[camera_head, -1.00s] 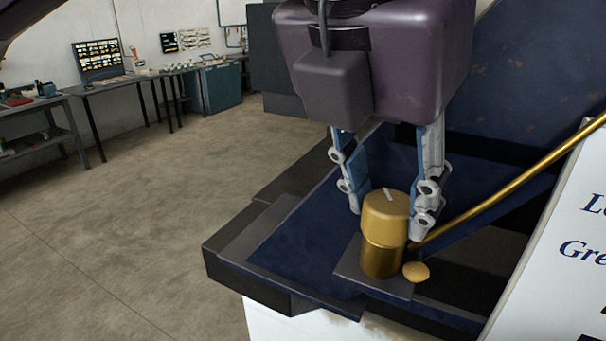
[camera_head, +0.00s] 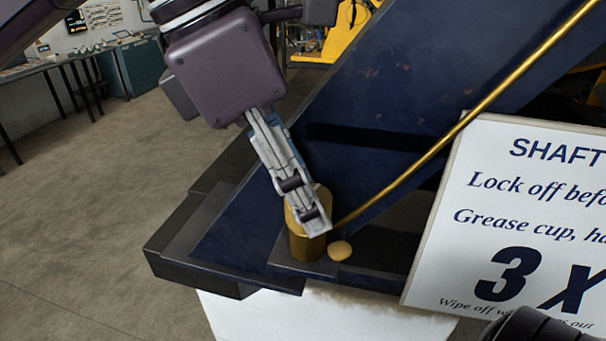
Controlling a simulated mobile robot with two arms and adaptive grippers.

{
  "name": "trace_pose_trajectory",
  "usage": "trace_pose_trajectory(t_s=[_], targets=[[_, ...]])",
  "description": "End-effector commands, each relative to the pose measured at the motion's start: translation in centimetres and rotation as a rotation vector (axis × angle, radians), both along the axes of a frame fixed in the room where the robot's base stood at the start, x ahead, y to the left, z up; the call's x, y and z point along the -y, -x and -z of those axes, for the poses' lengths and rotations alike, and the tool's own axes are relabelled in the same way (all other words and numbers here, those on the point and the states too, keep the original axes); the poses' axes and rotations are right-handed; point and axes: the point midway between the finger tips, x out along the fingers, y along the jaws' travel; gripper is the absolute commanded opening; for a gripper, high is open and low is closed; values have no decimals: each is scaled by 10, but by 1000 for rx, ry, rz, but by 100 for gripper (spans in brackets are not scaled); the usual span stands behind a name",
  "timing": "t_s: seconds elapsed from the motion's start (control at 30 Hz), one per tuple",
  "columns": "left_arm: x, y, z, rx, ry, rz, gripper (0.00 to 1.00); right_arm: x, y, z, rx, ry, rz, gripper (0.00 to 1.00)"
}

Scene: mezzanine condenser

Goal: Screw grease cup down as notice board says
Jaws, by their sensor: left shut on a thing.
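The brass grease cup (camera_head: 306,245) stands upright on a small dark block on the blue machine frame. My left gripper (camera_head: 314,222) comes down over it from the upper left, tilted, and is shut on the cup's cap; its near finger hides much of the cap. A small tan blob of grease (camera_head: 340,250) sits beside the cup's foot. The white notice board (camera_head: 470,265) at the right reads "SHAFT", "Lock off befo", "Grease cup, ha", a large "3 X" and "Wipe off"; its right side is cut off.
A brass pipe (camera_head: 440,150) runs from near the cup up to the right. The blue machine frame (camera_head: 350,100) rises behind. A dark ledge (camera_head: 180,235) lies left of the cup. Open floor (camera_head: 90,210) and workbenches lie at the left.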

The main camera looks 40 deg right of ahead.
Motion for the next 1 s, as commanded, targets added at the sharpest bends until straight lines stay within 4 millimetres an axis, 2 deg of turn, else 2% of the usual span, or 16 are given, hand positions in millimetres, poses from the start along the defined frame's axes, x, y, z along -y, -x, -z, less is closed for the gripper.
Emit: trace_pose_trajectory(t_s=[0.3,0.77,0.8,0.93,1.0], targets=[[1,-1,-3,2,5,97,11,0,0,-9,0,0,0,51],[1,-2,-2,3,6,107,11,0,0,-10,0,0,0,51],[1,-1,-2,3,6,107,36,0,0,-10,0,0,0,51],[1,-1,-2,3,5,107,50,0,0,-10,0,0,0,51],[1,-2,-1,3,5,107,53,0,0,-10,0,0,0,51]])
